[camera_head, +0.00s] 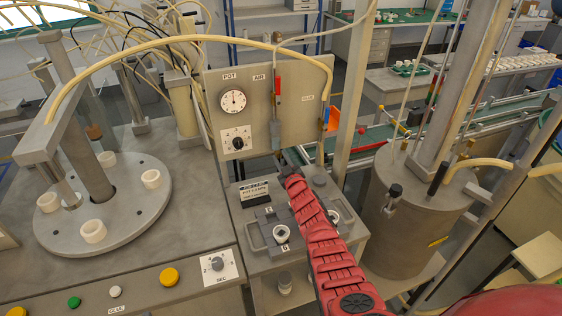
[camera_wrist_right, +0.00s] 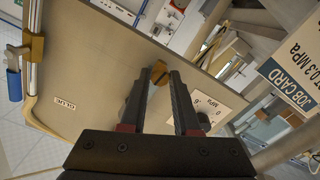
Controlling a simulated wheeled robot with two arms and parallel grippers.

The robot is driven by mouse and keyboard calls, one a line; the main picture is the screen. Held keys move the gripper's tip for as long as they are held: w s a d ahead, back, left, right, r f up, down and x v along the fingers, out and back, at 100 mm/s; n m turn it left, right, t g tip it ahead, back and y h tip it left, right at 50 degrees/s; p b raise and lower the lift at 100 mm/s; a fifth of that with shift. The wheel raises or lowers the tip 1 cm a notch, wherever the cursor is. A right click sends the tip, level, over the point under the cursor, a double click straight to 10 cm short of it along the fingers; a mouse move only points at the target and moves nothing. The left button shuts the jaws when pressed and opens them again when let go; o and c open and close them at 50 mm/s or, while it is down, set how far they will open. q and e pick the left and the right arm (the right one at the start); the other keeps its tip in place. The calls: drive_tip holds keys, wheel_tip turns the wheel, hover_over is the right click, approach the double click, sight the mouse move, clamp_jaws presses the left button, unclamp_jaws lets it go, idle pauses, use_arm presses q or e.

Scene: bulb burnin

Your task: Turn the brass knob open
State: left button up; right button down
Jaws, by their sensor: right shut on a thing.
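The brass knob (camera_wrist_right: 160,71) shows in the right wrist view, at the lower part of the beige panel (camera_wrist_right: 95,70). The tips of my right gripper (camera_wrist_right: 161,78) stand on either side of it and are shut on it. Its slotted or ridged face shows between the fingers. In the head view my right gripper (camera_head: 286,172) reaches in from below, just under the upright panel (camera_head: 300,125), and the knob cannot be made out there. My left gripper is not in view.
The panel carries a round POT gauge (camera_head: 233,101), a red AIR handle (camera_head: 278,85) and a blue GLUE handle (camera_head: 326,118). A job card (camera_head: 255,191) stands left of my right gripper. A round plate with white cups (camera_head: 125,220) is at left, a grey tank (camera_head: 410,230) at right.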

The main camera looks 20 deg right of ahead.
drive_tip(key=shift+f+n, duration=0.15)
drive_tip(key=shift+n, duration=0.55)
drive_tip(key=shift+b, duration=0.3)
drive_tip(key=c, duration=0.7)
unclamp_jaws()
drive_tip(key=shift+o, duration=0.2)
drive_tip(key=shift+s, duration=0.1)
drive_tip(key=shift+s+p, duration=0.6)
drive_tip(key=s, duration=1.6)
drive_tip(key=shift+d+p, duration=0.3)
drive_tip(key=shift+p, duration=0.05)
